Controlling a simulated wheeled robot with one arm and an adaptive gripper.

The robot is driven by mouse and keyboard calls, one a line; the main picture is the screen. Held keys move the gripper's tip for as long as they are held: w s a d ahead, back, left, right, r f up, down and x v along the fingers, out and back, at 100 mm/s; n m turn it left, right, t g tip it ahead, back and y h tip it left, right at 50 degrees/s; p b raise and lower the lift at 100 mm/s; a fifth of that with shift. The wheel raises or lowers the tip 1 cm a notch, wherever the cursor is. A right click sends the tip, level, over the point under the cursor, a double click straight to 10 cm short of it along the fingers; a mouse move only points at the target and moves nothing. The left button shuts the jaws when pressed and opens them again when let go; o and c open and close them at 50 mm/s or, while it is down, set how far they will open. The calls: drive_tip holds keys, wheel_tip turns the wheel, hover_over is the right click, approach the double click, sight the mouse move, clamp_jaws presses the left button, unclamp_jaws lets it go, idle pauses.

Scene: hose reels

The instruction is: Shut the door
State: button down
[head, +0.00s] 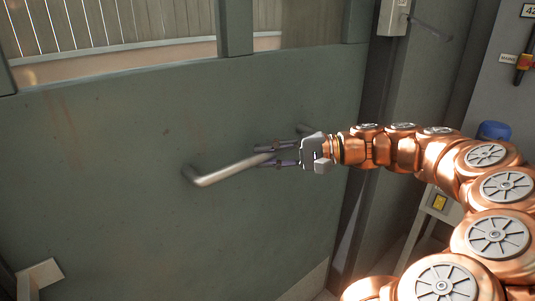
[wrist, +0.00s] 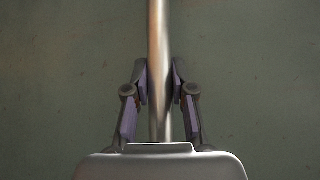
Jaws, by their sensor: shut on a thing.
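A grey-green door (head: 120,150) with a window in its upper part fills the left and middle of the head view. A metal bar handle (head: 232,170) is fixed across the door. My gripper (head: 268,155) is at the right part of the handle, with one finger above the bar and one below. In the wrist view, the handle (wrist: 159,40) runs between the two fingers of my gripper (wrist: 160,85), which are closed on it. Part of the handle's right end is hidden behind my gripper. A narrow light gap (head: 345,235) shows at the door's right edge, low down.
A green frame post (head: 400,110) stands right of the door, with a grey box (head: 393,17) and a lever on it. A grey cabinet (head: 500,80) stands at the far right. A blue object (head: 493,130) shows behind my arm. A bracket (head: 40,278) is at the lower left.

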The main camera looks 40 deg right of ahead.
drive_tip(key=shift+s+f, duration=0.15)
drive_tip(key=c, duration=1)
unclamp_jaws()
drive_tip(key=shift+o, duration=0.2)
drive_tip(key=shift+d, duration=0.1)
drive_tip(key=v, duration=1.2)
